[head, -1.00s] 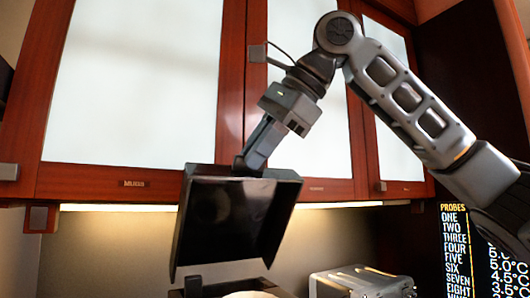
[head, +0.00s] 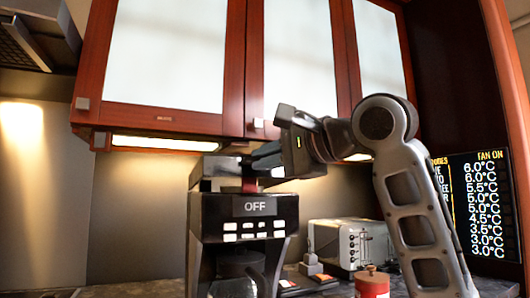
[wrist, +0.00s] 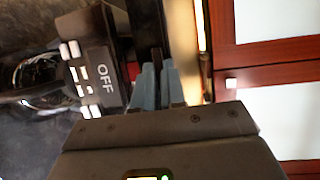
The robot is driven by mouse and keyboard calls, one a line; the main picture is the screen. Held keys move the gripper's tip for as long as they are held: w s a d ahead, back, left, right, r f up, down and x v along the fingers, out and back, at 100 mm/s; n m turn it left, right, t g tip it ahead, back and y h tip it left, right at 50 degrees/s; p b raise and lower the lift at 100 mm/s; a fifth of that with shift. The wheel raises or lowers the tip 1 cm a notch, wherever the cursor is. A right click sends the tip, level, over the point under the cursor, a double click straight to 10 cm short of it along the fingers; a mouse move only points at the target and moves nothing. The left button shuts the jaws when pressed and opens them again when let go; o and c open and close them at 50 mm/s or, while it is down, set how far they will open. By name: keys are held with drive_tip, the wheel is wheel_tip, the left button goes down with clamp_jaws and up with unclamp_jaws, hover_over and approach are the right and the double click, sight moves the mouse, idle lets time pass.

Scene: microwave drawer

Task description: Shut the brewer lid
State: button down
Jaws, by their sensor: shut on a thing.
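The black and silver coffee brewer (head: 243,215) stands on the counter, its panel reading OFF; the panel also shows sideways in the wrist view (wrist: 103,75). Its lid (head: 218,172) is lowered to about level over the top. A gap with a red part in it shows between lid and body, so the lid is not seen flush. My gripper (head: 262,158) is at the lid's right front edge. In the wrist view, its blue-grey fingers (wrist: 157,85) are close together with a dark edge between them. The lid's far side is hidden.
A glass carafe (head: 238,275) sits inside the brewer. A silver toaster (head: 350,245) and a red canister (head: 372,282) stand to the right. Red-framed wall cabinets (head: 170,60) hang above. The wall left of the brewer is clear.

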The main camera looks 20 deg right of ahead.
drive_tip(key=shift+f+b, duration=0.6)
drive_tip(key=shift+f, duration=1.35)
drive_tip(key=shift+a+f, duration=0.1)
drive_tip(key=shift+f, duration=0.05)
drive_tip(key=c, duration=1.2)
unclamp_jaws()
drive_tip(key=shift+r, duration=0.2)
drive_tip(key=f+v, duration=0.1)
drive_tip(key=v, duration=0.6)
drive_tip(key=shift+s+d+r+p, duration=0.2)
drive_tip(key=shift+s+r+p, duration=0.15)
drive_tip(key=shift+s+r, duration=0.1)
drive_tip(key=shift+w, duration=0.1)
